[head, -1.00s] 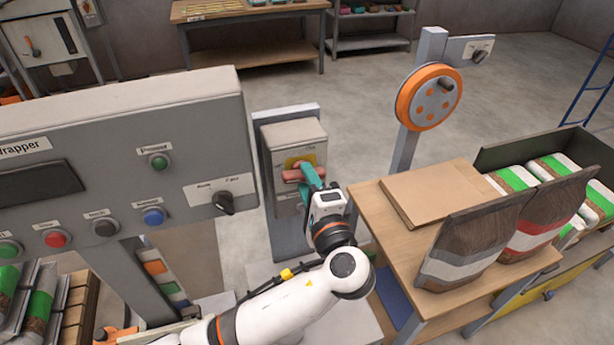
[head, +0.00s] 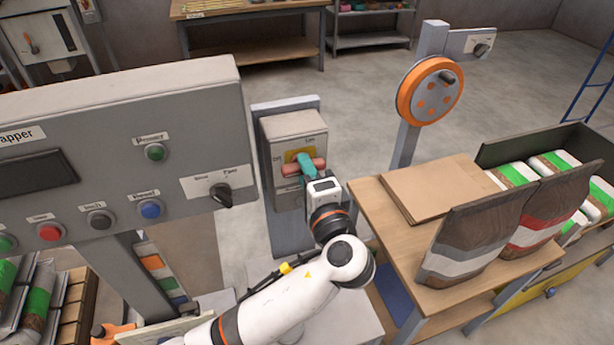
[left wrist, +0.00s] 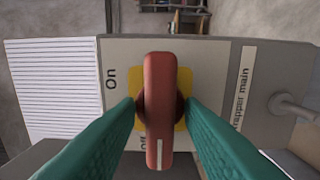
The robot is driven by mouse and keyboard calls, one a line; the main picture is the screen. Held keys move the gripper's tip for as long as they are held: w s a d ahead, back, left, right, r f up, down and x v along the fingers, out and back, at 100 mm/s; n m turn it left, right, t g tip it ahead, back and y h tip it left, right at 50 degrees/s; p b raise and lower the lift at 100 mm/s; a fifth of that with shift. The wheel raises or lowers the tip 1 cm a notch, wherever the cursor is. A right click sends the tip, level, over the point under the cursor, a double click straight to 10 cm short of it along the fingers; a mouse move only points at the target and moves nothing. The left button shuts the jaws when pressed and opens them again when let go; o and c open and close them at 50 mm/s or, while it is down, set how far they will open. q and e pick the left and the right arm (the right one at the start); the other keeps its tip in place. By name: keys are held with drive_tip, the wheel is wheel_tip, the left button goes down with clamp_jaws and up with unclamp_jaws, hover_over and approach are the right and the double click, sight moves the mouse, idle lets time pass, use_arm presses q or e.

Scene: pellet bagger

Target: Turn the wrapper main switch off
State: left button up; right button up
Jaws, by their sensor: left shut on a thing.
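The wrapper main switch is a grey box (head: 292,132) on a post, with a red bar handle (head: 291,171) over a yellow plate. My left gripper (head: 306,167) has its teal fingers shut on this handle. In the left wrist view the red handle (left wrist: 160,85) stands between both fingertips (left wrist: 160,108). Its white-marked end points down in that picture, beside the partly hidden "Off" label. The "On" label (left wrist: 111,78) lies left of the handle. In the head view the handle lies roughly level across the plate. My right gripper is not in view.
The wrapper panel (head: 110,130) with buttons and a dark knob (head: 221,196) stands left of the switch. A wooden table (head: 365,190) with cardboard and bags is close on the right. An orange wheel (head: 430,92) on a post stands behind it.

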use_arm(q)
drive_tip(key=o, duration=0.6)
drive_tip(key=p+v, duration=0.2)
drive_tip(key=v, duration=1)
